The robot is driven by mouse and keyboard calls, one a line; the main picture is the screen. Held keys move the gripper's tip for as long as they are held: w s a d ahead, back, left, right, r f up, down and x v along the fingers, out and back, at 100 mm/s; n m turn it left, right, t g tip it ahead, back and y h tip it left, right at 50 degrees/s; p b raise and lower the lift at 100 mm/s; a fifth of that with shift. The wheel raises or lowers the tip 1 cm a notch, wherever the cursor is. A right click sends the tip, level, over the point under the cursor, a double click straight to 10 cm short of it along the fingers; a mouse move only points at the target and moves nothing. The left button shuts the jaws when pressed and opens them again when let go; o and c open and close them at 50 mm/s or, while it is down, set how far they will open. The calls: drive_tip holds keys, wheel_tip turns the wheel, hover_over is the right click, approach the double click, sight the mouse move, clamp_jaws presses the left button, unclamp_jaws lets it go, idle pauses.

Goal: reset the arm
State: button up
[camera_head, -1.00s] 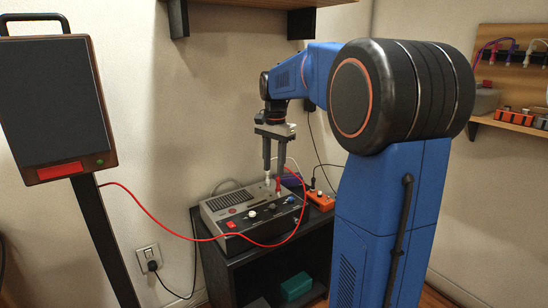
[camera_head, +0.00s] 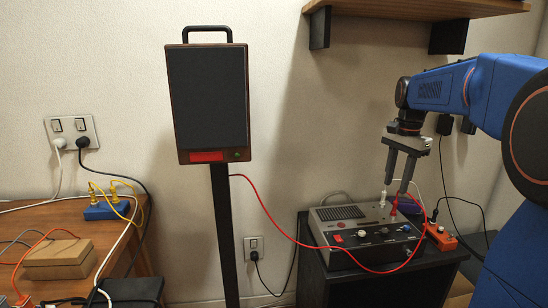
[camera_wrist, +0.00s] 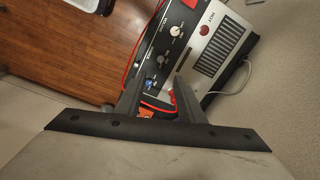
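My blue arm (camera_head: 440,88) reaches in from the right side of the head view, bent at the wrist. My gripper (camera_head: 396,186) hangs from it, pointing down over a grey and black control box (camera_head: 340,214). Its two dark fingers are apart, and nothing shows held between them. In the wrist view my gripper (camera_wrist: 157,90) also has its fingers apart, with part of the box (camera_wrist: 195,45) beyond them. A red plug (camera_head: 393,206) and a white plug (camera_head: 383,198) are close under the fingertips; whether they touch the fingers I cannot tell.
The box stands on a black cabinet (camera_head: 345,282). A red cable (camera_head: 285,232) loops from a dark screen on a post (camera_head: 207,95) across the box front. An orange socket block (camera_head: 440,237) is right of it. A shelf (camera_head: 400,12) overhangs above. A wooden table (camera_head: 125,255) is at left.

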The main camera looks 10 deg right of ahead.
drive_tip(key=s+a+f+n+t, duration=0.1)
drive_tip(key=s+a+f+n, duration=0.3)
drive_tip(key=s, duration=0.5)
drive_tip(key=s+a+f+n+t, duration=0.2)
drive_tip(key=s+a+f+n, duration=0.3)
drive_tip(key=s, duration=0.5)
drive_tip(key=s+a+f+n+t, duration=0.1)
drive_tip(key=s+a+f+n, duration=0.3)
drive_tip(key=s, duration=0.6)
drive_tip(key=shift+s+a+f+n, duration=0.15)
drive_tip(key=shift+a+f+n, duration=0.25)
drive_tip(key=shift+a, duration=0.75)
drive_tip(key=shift+r, duration=0.15)
